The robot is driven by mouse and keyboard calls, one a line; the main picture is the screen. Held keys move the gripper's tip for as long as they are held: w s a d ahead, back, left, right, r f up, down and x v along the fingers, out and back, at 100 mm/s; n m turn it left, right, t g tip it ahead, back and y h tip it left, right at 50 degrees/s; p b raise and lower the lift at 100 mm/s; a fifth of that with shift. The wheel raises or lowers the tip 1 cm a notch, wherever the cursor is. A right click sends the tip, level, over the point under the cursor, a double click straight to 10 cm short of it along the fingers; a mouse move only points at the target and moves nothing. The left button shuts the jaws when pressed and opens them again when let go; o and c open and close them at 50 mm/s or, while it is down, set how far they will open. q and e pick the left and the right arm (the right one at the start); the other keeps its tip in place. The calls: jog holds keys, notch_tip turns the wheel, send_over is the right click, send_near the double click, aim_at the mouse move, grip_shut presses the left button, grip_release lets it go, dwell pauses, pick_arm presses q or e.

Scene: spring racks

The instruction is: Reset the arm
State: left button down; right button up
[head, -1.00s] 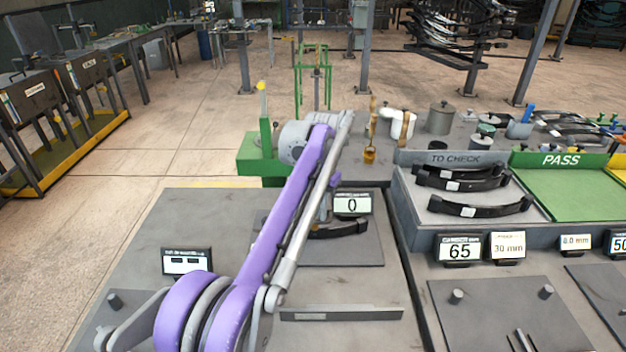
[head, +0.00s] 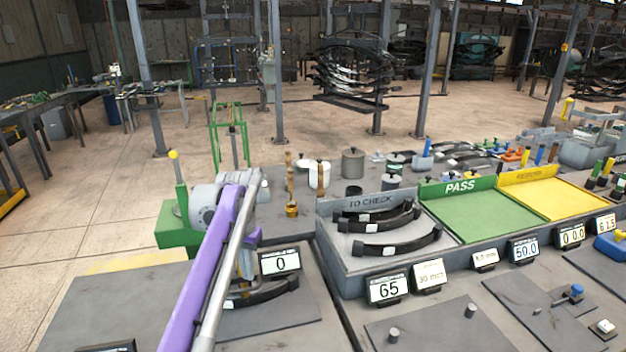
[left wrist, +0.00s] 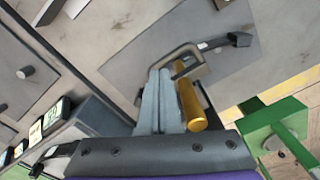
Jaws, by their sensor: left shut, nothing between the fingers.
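My left arm comes in from the lower left in the head view, with its left gripper (head: 243,268) low over a dark leaf spring (head: 265,291) on a grey plate (head: 290,318). In the left wrist view the left gripper (left wrist: 160,75) has its two pale fingers side by side, shut and empty. The same spring (left wrist: 238,40) lies just beyond the fingertips there, near a grey metal loop. Whether the fingers touch the spring or loop I cannot tell. My right gripper is in no view.
A display reading 0 (head: 280,262) stands beside the gripper. A green machine (head: 178,228) is behind. To the right are a TO CHECK tray (head: 340,262) with several dark springs, a green PASS tray (head: 482,216) and a yellow tray (head: 550,195). Open floor lies left.

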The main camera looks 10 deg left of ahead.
pick_arm(q)
jog(key=s+d+f+t, duration=0.1)
jog(key=s+f, duration=0.3)
jog(key=s, duration=0.5)
jog(key=s+d+f+t+p, duration=0.1)
jog(key=s+d+f+t, duration=0.1)
jog(key=s, duration=0.8)
jog(key=s+d+f+t+p, duration=0.1)
jog(key=s+d+f, duration=0.4)
jog(key=s, duration=0.5)
jog(key=shift+s+d+f+n+t, duration=0.2)
jog(key=shift+s+f+n+t, duration=0.15)
jog(key=shift+t, duration=0.35)
jog(key=shift+a+r, duration=0.1)
